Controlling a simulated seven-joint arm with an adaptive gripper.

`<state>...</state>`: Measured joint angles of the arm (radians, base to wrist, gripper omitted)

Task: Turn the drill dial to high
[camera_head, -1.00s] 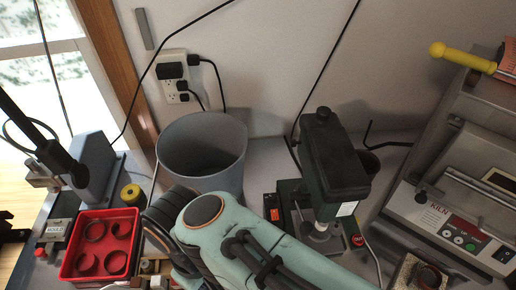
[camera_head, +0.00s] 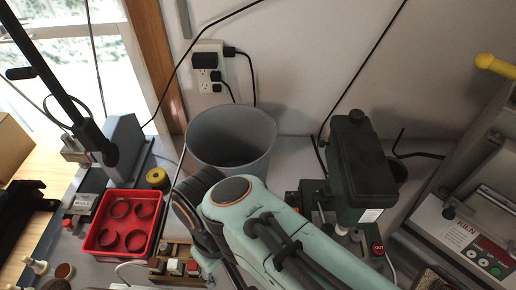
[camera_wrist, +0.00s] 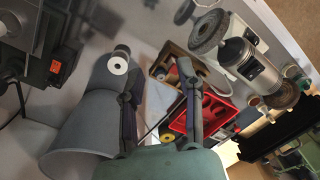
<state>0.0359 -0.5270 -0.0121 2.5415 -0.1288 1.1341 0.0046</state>
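The drill is a dark green and black bench drill press (camera_head: 361,165) right of centre in the head view, behind my arm. My arm covers much of its base, and I cannot make out a dial or its setting. In the wrist view, a dark machine part with an orange label (camera_wrist: 56,67), likely the drill's base, is at the upper left. In the head view my arm hides the fingers.
A grey bin (camera_head: 231,140) stands behind my arm. A red tray (camera_head: 124,224) with several rings and a wooden block holder (camera_head: 178,265) are at the left. A kiln (camera_head: 470,235) is at the right. A bench grinder (camera_wrist: 240,50) shows in the wrist view.

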